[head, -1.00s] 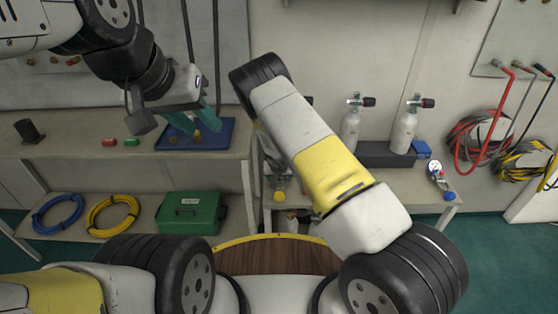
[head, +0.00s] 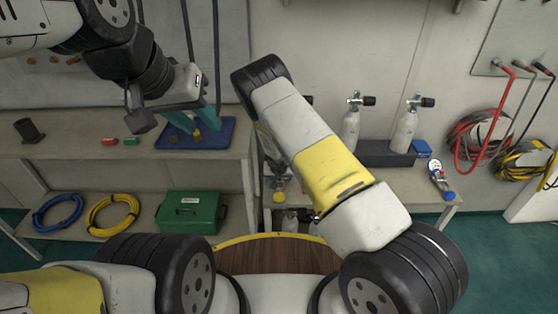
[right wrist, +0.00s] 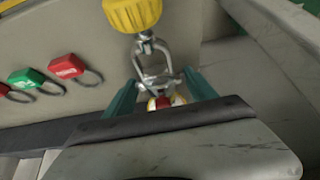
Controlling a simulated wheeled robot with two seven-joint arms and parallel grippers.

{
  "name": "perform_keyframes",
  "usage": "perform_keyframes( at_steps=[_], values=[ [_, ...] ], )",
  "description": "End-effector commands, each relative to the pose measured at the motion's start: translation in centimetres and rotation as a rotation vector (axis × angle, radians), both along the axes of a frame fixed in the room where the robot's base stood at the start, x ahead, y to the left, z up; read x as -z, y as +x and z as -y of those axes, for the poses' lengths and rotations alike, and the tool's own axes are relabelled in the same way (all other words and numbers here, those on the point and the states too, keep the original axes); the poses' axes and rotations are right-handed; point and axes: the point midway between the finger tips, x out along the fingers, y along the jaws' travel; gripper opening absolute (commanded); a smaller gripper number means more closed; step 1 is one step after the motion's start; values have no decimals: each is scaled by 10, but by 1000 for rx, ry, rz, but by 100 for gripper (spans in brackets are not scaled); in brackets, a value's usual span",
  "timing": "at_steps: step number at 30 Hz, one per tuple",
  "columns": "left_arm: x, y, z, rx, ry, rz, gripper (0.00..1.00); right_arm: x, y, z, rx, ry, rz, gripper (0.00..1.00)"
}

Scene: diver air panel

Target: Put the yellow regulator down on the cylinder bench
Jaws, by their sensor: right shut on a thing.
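The yellow regulator, a yellow knob on a metal yoke (right wrist: 155,62), is in my right gripper (right wrist: 165,88). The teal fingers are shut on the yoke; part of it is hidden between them. I cannot tell whether the regulator touches the bench. My left gripper (head: 197,120) is open, fingers apart and empty, above the blue tray (head: 222,143) on the left workbench.
Two grey cylinders (head: 350,132) stand in a dark rack at the back of the cylinder bench. Red and green tags (right wrist: 28,78) show in the wrist view.

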Motion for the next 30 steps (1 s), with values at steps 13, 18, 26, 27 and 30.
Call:
perform_keyframes(
  at_steps=[13,18,26,27,30],
  values=[
    [0,0,0,0,0,0,36,2,-1,0,0,-1,-2,91],
    [0,0,0,0,0,0,36,-6,-4,0,0,0,0,91],
    [0,0,0,0,0,0,36,-45,-24,-1,-1,2,1,91],
    [0,0,0,0,0,0,36,-51,-27,-1,-1,2,2,91],
    [0,0,0,0,0,0,36,-61,-33,-1,0,1,2,91]
  ],
)
